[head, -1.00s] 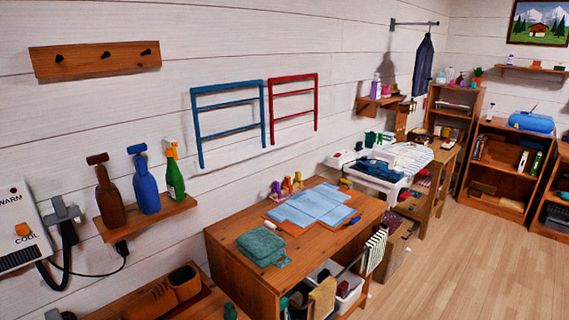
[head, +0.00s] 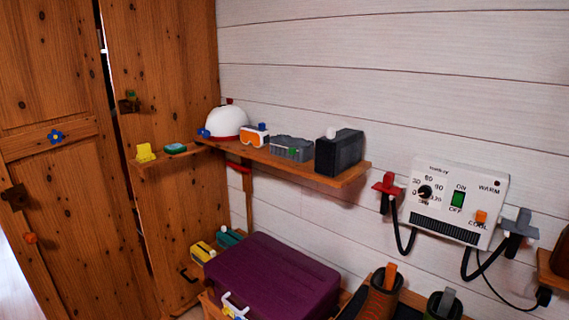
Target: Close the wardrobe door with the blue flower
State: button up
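The wardrobe door (head: 55,90) with the blue flower (head: 56,136) stands at the left of the head view. It is knotty brown wood, and the flower sits on its middle rail. A dark brown block (head: 15,196) and a small orange piece (head: 30,238) are on it lower down, near the left edge. A narrow, slanting dark gap runs along its right side, beside another wooden panel (head: 165,60). The door looks ajar, but I cannot tell how far. Its left part is cut off by the picture's edge. My gripper is not in view.
A wooden shelf (head: 350,176) on the white wall holds a white helmet (head: 228,121), goggles and boxes. Below it stands a purple case (head: 270,280). A control box (head: 453,203) with hanging cables is at the right. A strip of pale floor (head: 15,285) shows at bottom left.

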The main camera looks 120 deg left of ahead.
aim_at(76, 244)
jog(key=u, duration=5.6)
jog(key=i, duration=0.2)
jog(key=z, duration=0.5)
